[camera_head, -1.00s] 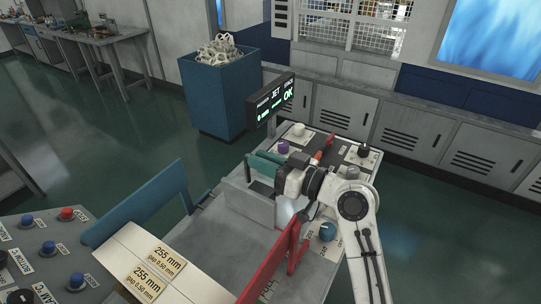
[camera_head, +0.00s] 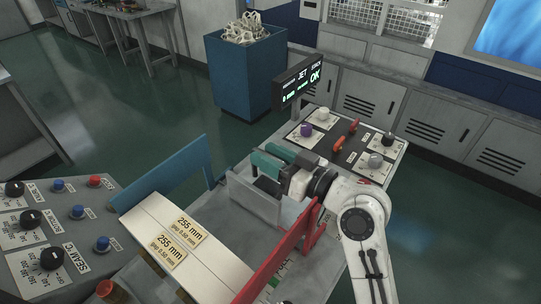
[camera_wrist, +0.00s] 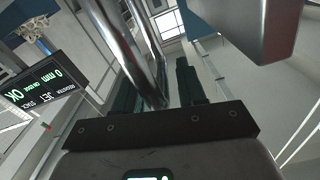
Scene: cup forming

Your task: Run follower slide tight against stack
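A grey upright plate (camera_head: 250,203), seemingly the follower slide, stands across the grey trough between the blue guide and the red guide. The cream stack (camera_head: 150,220), with two 255 mm labels, lies nearer the camera, apart from the plate. My gripper (camera_head: 268,160) is above and behind the plate, its teal fingers pointing left with a gap between them. In the wrist view my gripper's dark fingers (camera_wrist: 158,82) stand apart. Bright metal bars (camera_wrist: 140,45) pass between or in front of them; I cannot tell if they touch.
A blue guide (camera_head: 170,178) and a tilted red guide (camera_head: 283,250) flank the trough. A display (camera_head: 298,84) reads OK and 0 mm. Knob panels stand at the near left (camera_head: 55,225) and far right (camera_head: 345,140). A blue bin (camera_head: 248,75) stands behind on open floor.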

